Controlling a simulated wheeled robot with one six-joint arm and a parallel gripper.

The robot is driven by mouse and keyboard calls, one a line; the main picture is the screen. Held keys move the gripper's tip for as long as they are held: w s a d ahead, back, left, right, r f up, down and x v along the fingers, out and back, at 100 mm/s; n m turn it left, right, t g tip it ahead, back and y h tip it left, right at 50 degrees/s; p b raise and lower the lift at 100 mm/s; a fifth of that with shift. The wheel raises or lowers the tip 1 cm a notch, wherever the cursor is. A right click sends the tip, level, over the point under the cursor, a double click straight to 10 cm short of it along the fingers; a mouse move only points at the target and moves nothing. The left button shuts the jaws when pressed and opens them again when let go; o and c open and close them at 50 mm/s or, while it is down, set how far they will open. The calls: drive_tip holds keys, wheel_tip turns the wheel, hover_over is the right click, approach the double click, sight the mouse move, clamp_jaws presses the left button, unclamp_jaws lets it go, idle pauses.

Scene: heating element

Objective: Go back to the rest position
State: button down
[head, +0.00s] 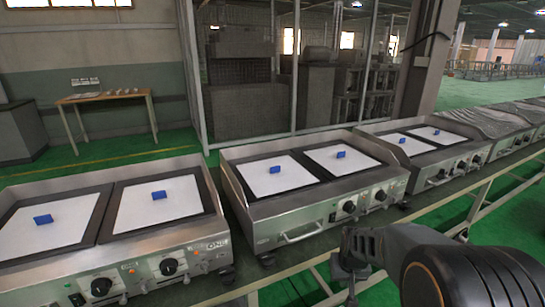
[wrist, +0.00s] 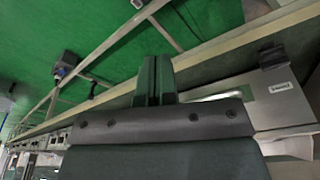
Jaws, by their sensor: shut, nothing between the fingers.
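My gripper (wrist: 154,75) is shut and empty; its two fingers lie side by side in the wrist view. In the head view my arm comes in from the lower right, with the gripper end (head: 350,268) in front of the middle griddle (head: 262,215) and to the right of its front handle. The gripper touches no block or griddle that I can see. The middle griddle carries two white plates, each with a blue block, one at left (head: 275,169) and one at right (head: 341,154).
A left griddle (head: 150,250) holds two white plates with blue blocks. Another griddle (head: 440,165) stands to the right, with covered units (head: 480,122) beyond. All stand in a row on a long metal-framed bench. A wooden table (head: 108,98) stands at the back left. Green floor lies behind.

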drive_tip(key=s+a+r+p, duration=0.2)
drive_tip(key=s+r+p, duration=0.4)
drive_tip(key=r, duration=0.7)
drive_tip(key=s+a+r+t+p, duration=0.1)
drive_tip(key=s+r+p, duration=0.5)
drive_tip(key=r, duration=0.7)
drive_tip(key=shift+s+a+n+t, duration=0.3)
drive_tip(key=shift+s+a, duration=0.1)
drive_tip(key=shift+s, duration=0.3)
